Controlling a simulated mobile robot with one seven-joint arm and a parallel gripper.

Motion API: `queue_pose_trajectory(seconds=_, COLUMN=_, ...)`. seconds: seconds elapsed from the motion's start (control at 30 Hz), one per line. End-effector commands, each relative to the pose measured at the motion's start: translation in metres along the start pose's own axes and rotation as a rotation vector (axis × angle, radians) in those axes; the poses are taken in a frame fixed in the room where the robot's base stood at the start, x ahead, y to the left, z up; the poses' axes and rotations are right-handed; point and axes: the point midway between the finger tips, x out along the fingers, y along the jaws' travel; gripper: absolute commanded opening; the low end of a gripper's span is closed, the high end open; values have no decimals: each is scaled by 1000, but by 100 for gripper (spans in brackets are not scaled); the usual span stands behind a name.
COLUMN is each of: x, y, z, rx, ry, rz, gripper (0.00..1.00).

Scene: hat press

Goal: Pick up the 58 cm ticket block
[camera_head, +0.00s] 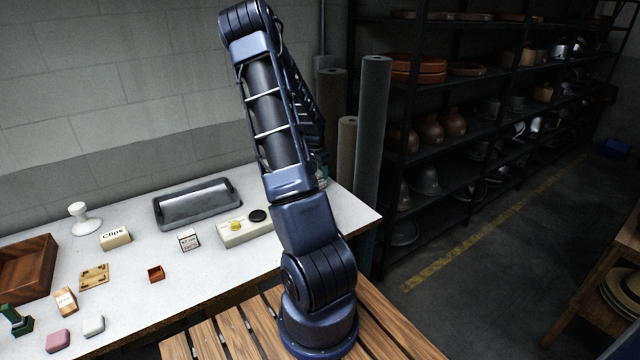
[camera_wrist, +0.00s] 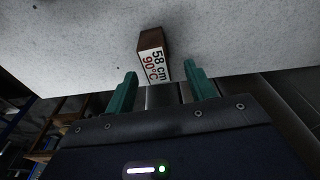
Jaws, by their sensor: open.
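The 58 cm ticket block (camera_wrist: 152,62) shows in the wrist view as a small brown wooden block with a white label face reading "58 cm 90°C". It rests on the pale speckled tabletop. My gripper (camera_wrist: 160,69) is open, with one green finger on each side of the block's near end. Gaps show between the block and both fingers; I cannot tell how deep the block sits between them. In the head view I cannot make out this block, and my arm hides most of the gripper.
In the head view, the white table (camera_head: 130,300) holds another labelled ticket block (camera_head: 189,240), a third one (camera_head: 66,301), a Clips box (camera_head: 115,239), a grey metal tray (camera_head: 197,203) and a switch box (camera_head: 240,231). Rolls (camera_head: 372,120) stand beyond the table's right end.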

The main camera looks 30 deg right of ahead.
Motion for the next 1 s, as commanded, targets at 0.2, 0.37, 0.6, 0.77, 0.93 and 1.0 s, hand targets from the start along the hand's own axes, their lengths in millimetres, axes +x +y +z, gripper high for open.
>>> queue_pose_trajectory(seconds=0.2, x=24, y=5, z=5, rx=1, ry=-1, rz=3, gripper=55)
queue_pose_trajectory(seconds=0.37, x=44, y=5, z=5, rx=1, ry=0, rz=3, gripper=55)
queue_pose_trajectory(seconds=0.6, x=48, y=4, z=6, rx=0, ry=1, rz=0, gripper=55)
queue_pose_trajectory(seconds=0.77, x=48, y=4, z=6, rx=-1, ry=1, rz=1, gripper=31)
queue_pose_trajectory(seconds=0.93, x=48, y=4, z=6, rx=0, ry=1, rz=1, gripper=6)
queue_pose_trajectory(seconds=1.0, x=48, y=4, z=6, rx=0, ry=1, rz=1, gripper=6)
